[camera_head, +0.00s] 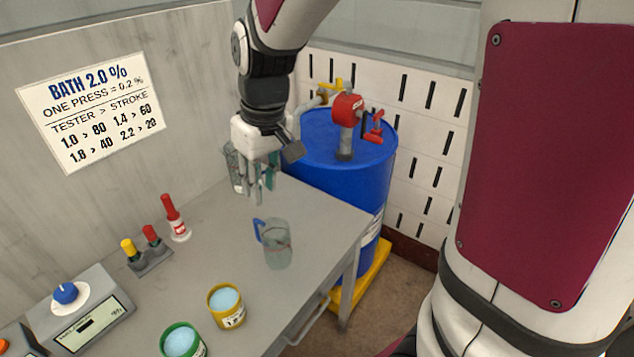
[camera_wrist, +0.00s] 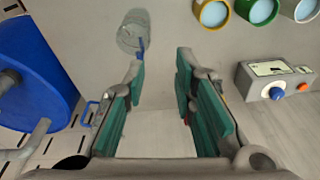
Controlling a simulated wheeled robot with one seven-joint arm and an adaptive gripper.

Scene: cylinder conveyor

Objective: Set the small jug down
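A clear jug (camera_head: 277,245) with a blue handle stands upright on the grey table. It also shows at the top of the wrist view (camera_wrist: 133,32). A second clear vessel (camera_head: 234,170) is behind and left of my gripper, partly hidden by it; I cannot tell which of the two is the small jug. My gripper (camera_head: 257,192) points down above the back of the table, behind the front jug and apart from it. In the wrist view its green-padded fingers (camera_wrist: 160,75) are spread, with nothing visibly clamped between them.
A blue drum (camera_head: 345,190) with a red valve stands right of the table. Yellow (camera_head: 227,306) and green (camera_head: 182,341) tubs, a tester (camera_head: 80,318) and small red and yellow bottles (camera_head: 175,218) stand left and front. A wall with a notice (camera_head: 90,110) bounds the back.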

